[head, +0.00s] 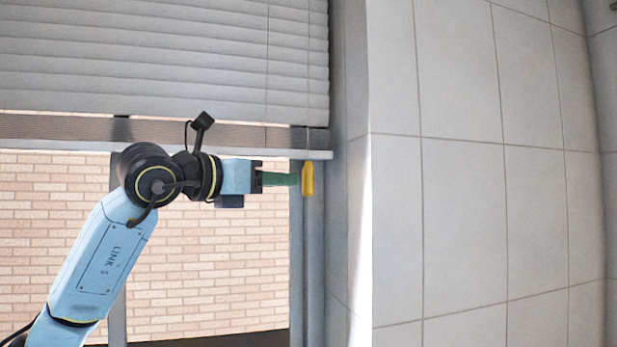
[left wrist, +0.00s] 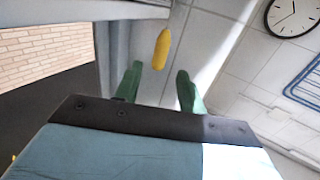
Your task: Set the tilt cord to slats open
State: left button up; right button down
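The tilt cord hangs down the right side of the blind and ends in a yellow handle (head: 308,179). The blind (head: 165,55) covers the upper window, and its slats look closed. My left gripper (head: 296,179) has green fingers and is right beside the handle in the head view. In the left wrist view the yellow handle (left wrist: 162,47) shows just beyond the fingertips, between their lines. The left gripper (left wrist: 160,78) is open, with a clear gap between its fingers. I cannot tell whether a finger touches the handle. My right gripper is in neither view.
The window frame (head: 312,260) stands behind the handle. A tiled wall (head: 460,190) rises to the right. A clock (left wrist: 292,16) and a blue wire rack (left wrist: 306,85) show at the right of the left wrist view.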

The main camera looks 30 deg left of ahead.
aim_at(304, 182)
pick_arm(q)
jog(key=p+x, duration=0.2)
jog(key=x, duration=0.6)
jog(key=shift+w+d, duration=0.15)
jog(key=shift+w, duration=0.1)
grip_shut()
